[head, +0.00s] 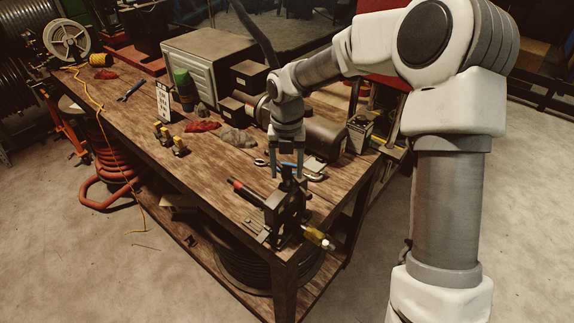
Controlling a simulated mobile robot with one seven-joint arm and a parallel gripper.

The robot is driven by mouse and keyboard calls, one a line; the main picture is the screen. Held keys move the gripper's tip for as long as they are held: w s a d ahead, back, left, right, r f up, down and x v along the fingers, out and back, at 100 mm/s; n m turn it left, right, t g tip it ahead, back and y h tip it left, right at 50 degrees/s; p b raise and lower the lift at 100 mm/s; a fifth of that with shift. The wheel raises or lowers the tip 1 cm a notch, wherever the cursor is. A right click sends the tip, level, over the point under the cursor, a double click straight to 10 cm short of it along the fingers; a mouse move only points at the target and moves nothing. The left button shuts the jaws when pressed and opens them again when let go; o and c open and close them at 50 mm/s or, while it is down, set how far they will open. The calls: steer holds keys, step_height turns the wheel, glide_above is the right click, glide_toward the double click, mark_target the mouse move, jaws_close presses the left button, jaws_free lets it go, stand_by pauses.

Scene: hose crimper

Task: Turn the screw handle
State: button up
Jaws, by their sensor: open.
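The dark hose crimper (283,212) stands upright at the near corner of the wooden workbench. My gripper (287,172) points down right above it, open, with its two fingers on either side of the crimper's top end. The screw handle appears to be at that top, between or just below the fingertips, but it is small and partly hidden. I cannot tell whether the fingers touch it. A black lever with a red band (243,188) sticks out from the crimper to the left. A yellow and metal fitting (318,238) sticks out at its lower right.
The wooden workbench (130,115) carries a grey metal box (207,62), red rags (202,127), small yellow-topped parts (170,140) and a dark cylinder (318,134) behind my gripper. A wrench (310,176) lies close by. Bare wood is free left of the crimper.

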mark_target(288, 170)
step_height(288, 170, up, 18)
steer(key=b, duration=0.1)
steer(key=shift+f, duration=0.25)
steer(key=s+d+f+m+t+b, duration=0.2)
steer(key=s+d+m, duration=0.1)
steer(key=s+m, duration=0.5)
steer(key=s+d+f+m+t+b, duration=0.1)
steer(key=s+d+f+m+b, duration=0.1)
steer(key=s+m, duration=0.7)
steer(key=s+d+f+m+t+b, duration=0.2)
steer(key=s+d+m, duration=0.3)
steer(key=m, duration=1.2)
steer(key=shift+s+f+m+t, duration=0.35)
steer(key=shift+s+f, duration=0.35)
steer(key=shift+s, duration=1.2)
